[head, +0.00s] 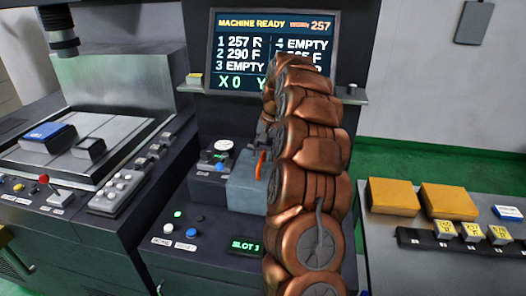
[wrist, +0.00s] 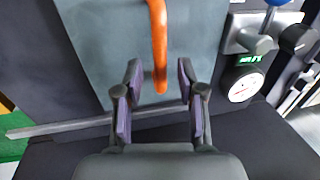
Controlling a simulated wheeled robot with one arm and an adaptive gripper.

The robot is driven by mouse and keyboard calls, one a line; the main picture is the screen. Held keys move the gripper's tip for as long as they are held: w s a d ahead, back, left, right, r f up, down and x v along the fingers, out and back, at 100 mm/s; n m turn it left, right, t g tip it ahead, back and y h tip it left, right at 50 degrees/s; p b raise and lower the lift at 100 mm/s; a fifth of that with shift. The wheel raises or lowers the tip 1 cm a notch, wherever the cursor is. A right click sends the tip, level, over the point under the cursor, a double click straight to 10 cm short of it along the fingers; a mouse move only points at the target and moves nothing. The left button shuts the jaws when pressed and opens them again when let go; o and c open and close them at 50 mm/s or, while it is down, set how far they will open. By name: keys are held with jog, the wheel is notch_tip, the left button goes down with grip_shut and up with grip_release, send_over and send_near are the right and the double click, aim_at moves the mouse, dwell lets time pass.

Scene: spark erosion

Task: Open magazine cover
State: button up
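The magazine cover is a grey-blue panel (head: 243,194) on the machine in the head view, partly hidden behind my arm. In the wrist view the cover (wrist: 100,45) fills the upper left and middle. Its orange handle (wrist: 158,40) runs down from the top edge of the wrist view. The handle also shows as a small orange strip (head: 260,165) beside my arm. My gripper (wrist: 160,78) is open, with a finger on each side of the handle's lower end. Neither finger visibly touches it. My arm mostly hides the gripper in the head view.
A gauge (wrist: 242,88) and a blue-knobbed fitting (wrist: 252,40) sit right of the cover. A screen (head: 270,50) reading "MACHINE READY" stands behind my arm. A bench (head: 430,270) with yellow blocks (head: 448,201) stands at the right. A button panel (head: 180,235) lies front left.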

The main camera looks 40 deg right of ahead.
jog(key=shift+f, duration=0.2)
grip_shut()
dwell(0.3)
